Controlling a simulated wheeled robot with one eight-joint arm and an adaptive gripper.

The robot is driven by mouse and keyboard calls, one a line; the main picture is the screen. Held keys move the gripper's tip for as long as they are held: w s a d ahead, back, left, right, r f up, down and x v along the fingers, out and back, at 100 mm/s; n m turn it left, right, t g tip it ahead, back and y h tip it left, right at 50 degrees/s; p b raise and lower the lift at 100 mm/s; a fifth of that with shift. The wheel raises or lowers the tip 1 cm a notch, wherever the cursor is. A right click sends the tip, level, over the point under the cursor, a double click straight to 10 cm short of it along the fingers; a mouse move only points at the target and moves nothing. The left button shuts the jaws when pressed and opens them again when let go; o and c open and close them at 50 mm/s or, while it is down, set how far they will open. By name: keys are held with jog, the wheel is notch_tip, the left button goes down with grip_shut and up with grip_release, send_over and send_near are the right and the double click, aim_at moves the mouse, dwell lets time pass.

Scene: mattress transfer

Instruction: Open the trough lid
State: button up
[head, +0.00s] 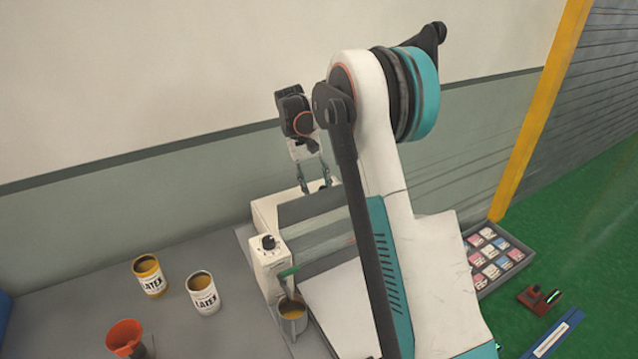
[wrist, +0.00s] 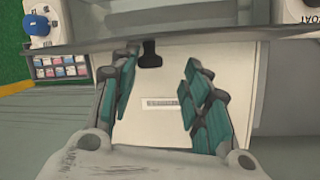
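The coating machine stands on the grey table with a white end housing (head: 268,262) carrying a black knob. A dark grey panel, seemingly the trough lid (head: 308,206), spans its rear top; I cannot tell its exact outline. A small black handle (wrist: 149,53) sticks out at the dark edge in the wrist view. My gripper (head: 316,186) is above the rear of the machine, pointing down. In the wrist view my gripper (wrist: 160,68) is open, its teal fingers either side of the handle's line. The handle is near the fingertips; contact is not visible. My arm hides the machine's right part.
A metal cup (head: 292,318) sits at the machine's front left, below a green spout. A sample tray (head: 497,257) is at right. The wall is close behind.

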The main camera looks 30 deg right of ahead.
jog(key=shift+d, duration=0.15)
jog(key=shift+r, duration=0.1)
jog(key=v, duration=1.2)
jog(key=shift+s, duration=0.1)
